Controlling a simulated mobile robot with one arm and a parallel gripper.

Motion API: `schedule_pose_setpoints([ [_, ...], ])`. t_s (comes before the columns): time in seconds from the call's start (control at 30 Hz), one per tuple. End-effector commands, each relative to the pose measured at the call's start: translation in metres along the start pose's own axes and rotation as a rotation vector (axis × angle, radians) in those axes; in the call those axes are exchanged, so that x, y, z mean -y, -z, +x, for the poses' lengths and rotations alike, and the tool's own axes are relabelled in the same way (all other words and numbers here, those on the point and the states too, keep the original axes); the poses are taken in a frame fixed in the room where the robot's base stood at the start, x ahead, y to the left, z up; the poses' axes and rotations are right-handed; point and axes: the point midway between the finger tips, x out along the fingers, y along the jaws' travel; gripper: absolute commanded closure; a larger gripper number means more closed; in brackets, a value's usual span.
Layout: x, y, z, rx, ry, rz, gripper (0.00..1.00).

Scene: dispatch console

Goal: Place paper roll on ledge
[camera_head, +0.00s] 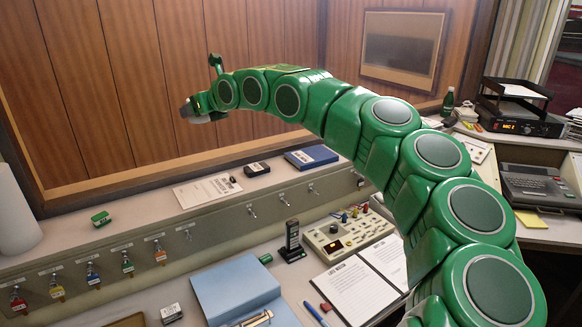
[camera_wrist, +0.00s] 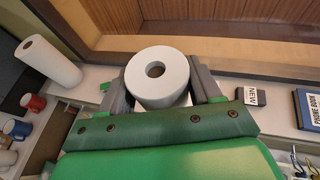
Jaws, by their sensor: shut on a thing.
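My gripper (camera_head: 192,110) is at the end of my green arm, at the upper left in the head view, above the ledge (camera_head: 140,212). In the wrist view my gripper (camera_wrist: 160,90) is shut on a white paper roll (camera_wrist: 171,92), with one grey finger on each side. The roll's round end and hollow core face the wrist camera. The roll appears held clear above the ledge.
A tall white roll (camera_head: 14,215) stands at the ledge's left end. A green box (camera_head: 101,218), papers (camera_head: 207,190), a black box (camera_head: 257,169) and a blue book (camera_head: 311,157) lie on the ledge. Between the green box and papers the ledge is bare.

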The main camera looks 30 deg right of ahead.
Motion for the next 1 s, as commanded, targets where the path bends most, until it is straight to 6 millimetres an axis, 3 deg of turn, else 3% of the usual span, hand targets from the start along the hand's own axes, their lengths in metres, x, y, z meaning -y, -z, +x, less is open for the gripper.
schedule_pose_setpoints([
  [0.27, 0.001, -0.014, -0.006, 0.002, 0.0, 0.002, 0.68],
  [1.0, 0.015, 0.007, 0.009, -0.004, 0.127, 0.048, 0.68],
])
